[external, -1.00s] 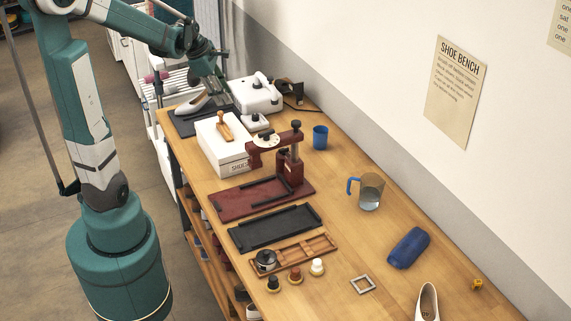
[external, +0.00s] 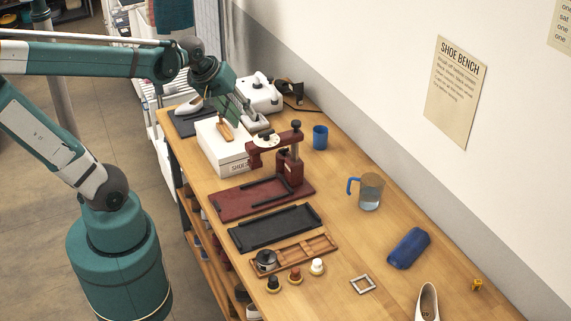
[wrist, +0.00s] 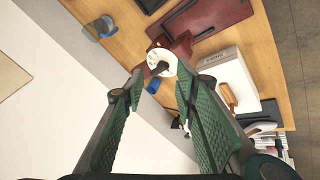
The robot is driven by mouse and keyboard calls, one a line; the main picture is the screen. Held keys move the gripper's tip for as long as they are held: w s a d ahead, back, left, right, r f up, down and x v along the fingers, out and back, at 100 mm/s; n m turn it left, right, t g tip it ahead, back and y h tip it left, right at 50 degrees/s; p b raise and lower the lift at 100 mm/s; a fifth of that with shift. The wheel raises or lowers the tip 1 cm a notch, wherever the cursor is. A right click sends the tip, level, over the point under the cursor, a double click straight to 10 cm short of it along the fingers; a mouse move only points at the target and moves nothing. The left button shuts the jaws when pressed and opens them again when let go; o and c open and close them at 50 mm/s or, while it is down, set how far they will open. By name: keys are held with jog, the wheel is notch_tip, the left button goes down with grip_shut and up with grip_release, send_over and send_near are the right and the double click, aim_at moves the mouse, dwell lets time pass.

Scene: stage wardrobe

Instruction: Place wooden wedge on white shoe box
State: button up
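A tan wooden piece that looks like the wooden wedge (external: 226,132) lies on the lid of the white shoe box (external: 216,155). The wrist view also shows the wooden piece (wrist: 228,97) on the box (wrist: 227,68), to the right of my fingers. My gripper (external: 244,117) is beside and above the box's far right side, partly covering the wooden piece in the external view. In the wrist view my gripper (wrist: 160,70) is open, its two green fingers well apart with nothing held between them.
A dark red press (external: 290,165) with a white dial stands just right of the box. A white appliance (external: 261,93) and a white shoe (external: 189,106) are behind. A blue cup (external: 320,137) and clear jug (external: 369,190) stand nearer the wall. Bare bench lies around the jug.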

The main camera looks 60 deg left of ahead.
jog(key=s+d+m+t, duration=0.1)
jog(key=s+d+m, duration=0.4)
jog(key=d+m, duration=0.5)
jog(key=shift+s+r+h, duration=0.2)
jog(key=shift+s+h, duration=0.1)
